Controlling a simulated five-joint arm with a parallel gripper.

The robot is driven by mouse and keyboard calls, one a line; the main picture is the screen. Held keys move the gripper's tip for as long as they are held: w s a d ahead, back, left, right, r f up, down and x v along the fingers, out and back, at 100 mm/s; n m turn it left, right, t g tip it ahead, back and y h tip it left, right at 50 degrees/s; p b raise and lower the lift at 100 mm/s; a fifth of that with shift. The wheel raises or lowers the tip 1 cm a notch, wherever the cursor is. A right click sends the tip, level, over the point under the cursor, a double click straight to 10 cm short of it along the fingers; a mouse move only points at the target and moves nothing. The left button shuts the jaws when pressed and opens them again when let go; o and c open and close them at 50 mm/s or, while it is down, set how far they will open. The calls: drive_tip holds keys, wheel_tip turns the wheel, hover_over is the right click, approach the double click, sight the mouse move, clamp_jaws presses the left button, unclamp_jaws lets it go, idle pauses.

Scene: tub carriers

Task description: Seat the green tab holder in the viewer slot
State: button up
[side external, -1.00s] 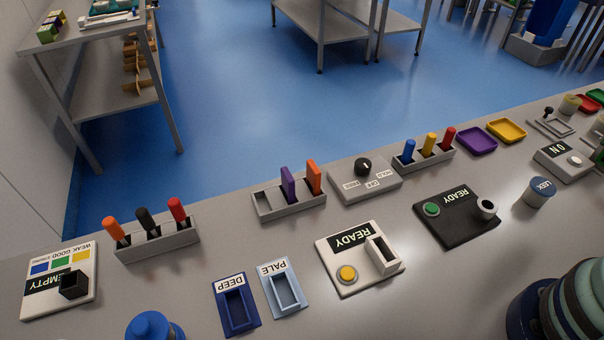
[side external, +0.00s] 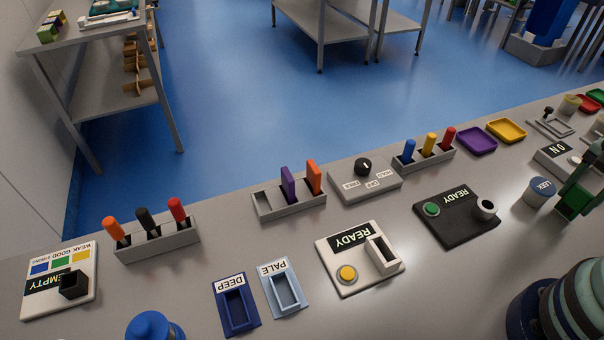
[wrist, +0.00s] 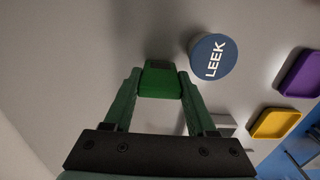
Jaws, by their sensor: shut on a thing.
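My gripper (side external: 582,186) is at the right edge of the side view, shut on the green tab holder (side external: 573,206). In the wrist view the green holder (wrist: 160,80) sits between both fingertips (wrist: 160,92). Whether it touches the bench is hard to tell. A white box marked READY with a yellow button has an upright rectangular slot (side external: 383,254), which looks like the viewer slot. The slot looks empty and stands well to the left of my gripper.
A blue-topped LEEK tub (side external: 541,190) stands just left of the held holder. A black READY box (side external: 457,217) with a round socket lies between my gripper and the white box. A rack (side external: 290,207) holds purple and orange tabs. Pale (side external: 283,288) and deep blue trays lie in front.

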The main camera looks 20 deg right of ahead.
drive_tip(key=shift+f, duration=0.15)
drive_tip(key=o, duration=1.1)
drive_tip(key=shift+c, duration=0.2)
